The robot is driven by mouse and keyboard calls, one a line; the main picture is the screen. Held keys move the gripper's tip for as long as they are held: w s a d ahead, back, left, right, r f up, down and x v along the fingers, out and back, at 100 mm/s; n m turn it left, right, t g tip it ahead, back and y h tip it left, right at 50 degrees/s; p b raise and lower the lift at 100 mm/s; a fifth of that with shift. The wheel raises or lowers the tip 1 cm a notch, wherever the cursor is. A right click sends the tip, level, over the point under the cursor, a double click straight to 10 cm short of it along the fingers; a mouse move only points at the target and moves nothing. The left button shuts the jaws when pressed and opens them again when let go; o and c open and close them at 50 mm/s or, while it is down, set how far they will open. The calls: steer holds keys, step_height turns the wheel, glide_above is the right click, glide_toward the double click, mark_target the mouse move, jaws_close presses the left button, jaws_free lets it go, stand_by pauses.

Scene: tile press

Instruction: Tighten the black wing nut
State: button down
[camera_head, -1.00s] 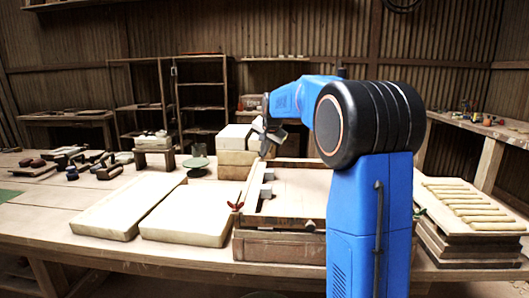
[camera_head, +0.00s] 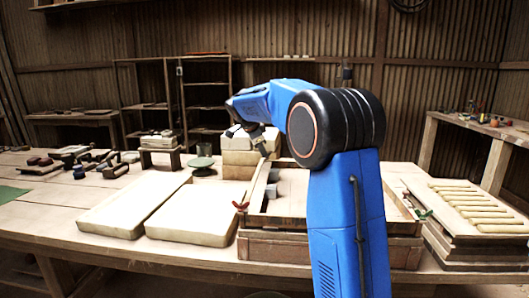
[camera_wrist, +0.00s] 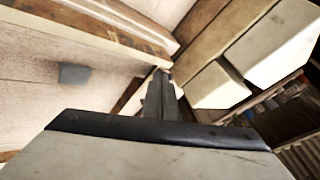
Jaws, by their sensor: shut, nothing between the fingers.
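The tile press (camera_head: 277,222) is a wooden frame on the bench, with a red wing nut (camera_head: 240,206) at its front left corner and a green wing nut (camera_head: 423,213) at its right side. I cannot make out a black wing nut in either view. My gripper (camera_head: 264,149) is over the back left part of the press, partly behind my arm. In the wrist view my gripper (camera_wrist: 162,76) points along the press's wooden edge; its dark fingers are together and hold nothing. What lies right at the fingertips is too small to tell.
Two pale slabs (camera_head: 186,216) lie left of the press. Pale blocks (camera_head: 240,157) are stacked behind it, close to my gripper. A stack of boards with pale strips (camera_head: 478,205) stands at the right. Bare bench is at the left front.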

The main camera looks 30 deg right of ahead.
steer(key=m, duration=0.1)
steer(key=w+m+g, duration=0.1)
steer(key=shift+a+m+h, duration=0.25)
steer(key=shift+m+h, duration=0.05)
steer(key=shift+h, duration=0.1)
steer(key=shift+w, duration=0.1)
steer(key=shift+d, duration=0.15)
stand_by(0.6)
steer(key=shift+d+r, duration=0.1)
steer(key=shift+d, duration=0.45)
steer(key=shift+s, duration=0.2)
